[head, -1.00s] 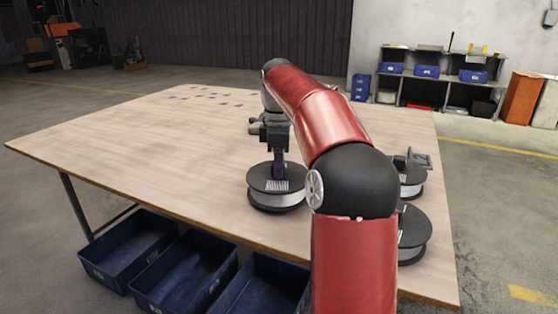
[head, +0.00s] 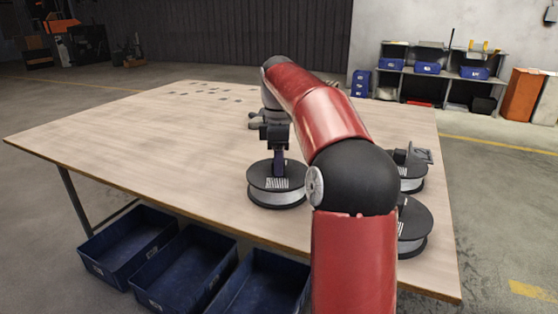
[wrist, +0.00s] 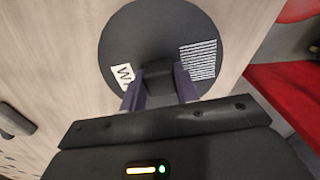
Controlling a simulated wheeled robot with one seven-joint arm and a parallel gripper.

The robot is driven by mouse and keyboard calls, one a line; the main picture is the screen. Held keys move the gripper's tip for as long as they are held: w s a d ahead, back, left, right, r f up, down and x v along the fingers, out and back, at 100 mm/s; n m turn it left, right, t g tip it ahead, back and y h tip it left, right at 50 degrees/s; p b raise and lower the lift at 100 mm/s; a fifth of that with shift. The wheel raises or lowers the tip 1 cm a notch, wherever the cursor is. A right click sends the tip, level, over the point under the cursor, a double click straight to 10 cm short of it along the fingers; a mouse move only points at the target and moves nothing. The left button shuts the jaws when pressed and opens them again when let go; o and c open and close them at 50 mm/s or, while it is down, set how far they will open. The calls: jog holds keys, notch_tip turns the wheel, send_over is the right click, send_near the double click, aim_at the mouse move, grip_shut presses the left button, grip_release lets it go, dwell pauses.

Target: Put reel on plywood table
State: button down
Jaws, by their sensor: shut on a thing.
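A black-flanged reel (head: 276,186) with a pale wound middle sits upright at the plywood table's near edge, in the middle of the head view. It appears to rest on the plywood table (head: 150,140). My gripper (head: 279,165) points down over it and is shut on the reel's raised centre. In the wrist view the reel's round top (wrist: 150,35) shows a W label and a striped label, with my gripper's fingers (wrist: 159,88) on either side of the dark centre block. The reel's underside is hidden.
Two more reels stand at the table's right, one near (head: 414,225) and one farther back (head: 412,178), partly behind my arm. Blue bins (head: 185,268) stand below the near edge. Small dark pieces lie at the far left. The table's left half is mostly clear.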

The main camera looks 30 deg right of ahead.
jog(key=shift+f, duration=0.15)
jog(key=c, duration=1)
grip_release()
jog(key=shift+o, duration=0.2)
jog(key=shift+f, duration=0.1)
notch_tip(320, 180, up, 8)
jog(key=shift+f+p, duration=0.2)
jog(key=shift+p, duration=0.95)
jog(key=shift+r, duration=0.15)
